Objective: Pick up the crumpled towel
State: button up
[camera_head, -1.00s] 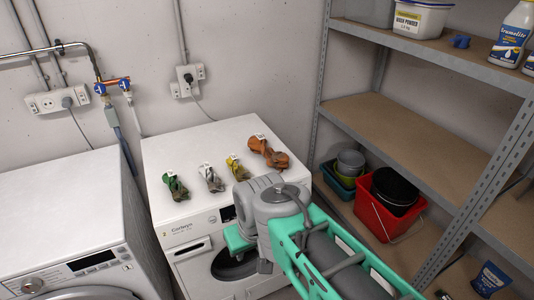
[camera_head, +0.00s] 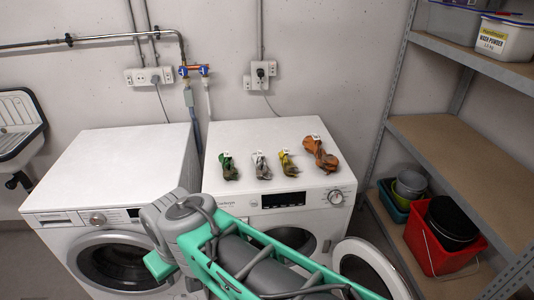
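Several small crumpled cloth-like items lie in a row on top of the right washing machine (camera_head: 228,137). They are a green one (camera_head: 229,166), a grey-white one (camera_head: 262,165), a yellow one (camera_head: 289,163) and a larger orange one (camera_head: 319,154). Each seems to have a small white tag at its upper end. I cannot tell which of them is the crumpled towel. My green and grey arm crosses the lower middle of the view in front of the machines. My gripper is not clearly visible, and nothing touches the items.
A left washing machine (camera_head: 118,158) with a bare top stands beside it. A round white door (camera_head: 368,270) stands open at lower right. Metal shelving (camera_head: 440,140) on the right holds a red bucket (camera_head: 440,256) and a wash powder tub (camera_head: 503,38). A sink (camera_head: 18,130) is at far left.

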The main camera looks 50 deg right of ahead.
aim_at(312, 142)
jog(key=u, duration=0.2)
jog(key=k, duration=0.3)
jog(key=z, duration=1)
jog(key=i, duration=0.5)
jog(key=u, duration=0.05)
